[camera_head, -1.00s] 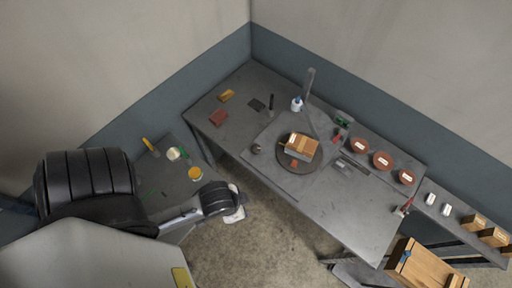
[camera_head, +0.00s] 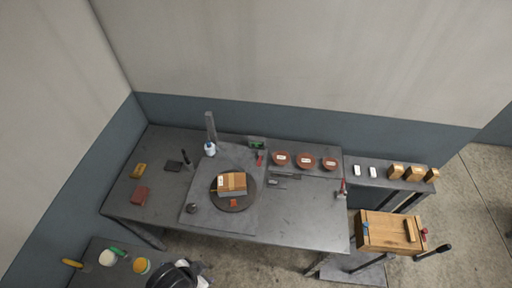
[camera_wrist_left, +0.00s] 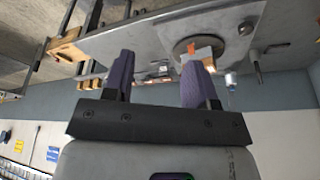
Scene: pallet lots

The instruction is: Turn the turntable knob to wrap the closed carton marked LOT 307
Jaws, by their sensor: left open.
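The carton (camera_head: 232,183), brown on top with a pale lower part and a white label, sits on the round dark turntable (camera_head: 246,203). The label is too small to read. A small dark knob (camera_head: 191,208) stands on the plate left of the turntable. In the left wrist view the turntable (camera_wrist_left: 183,45) and the carton (camera_wrist_left: 204,53) show beyond the fingers. My left gripper (camera_wrist_left: 155,80) is open and empty, its two purple fingers apart and clear of the table. In the head view part of my left arm shows at the bottom edge. My right gripper is not in view.
Three red-brown round containers (camera_head: 305,160) stand along the back of the table. A white bottle (camera_head: 210,150) stands by the upright post (camera_head: 211,127). A wooden vise bench (camera_head: 390,232) is at right. Jars (camera_head: 141,266) stand at lower left. The table's front right is clear.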

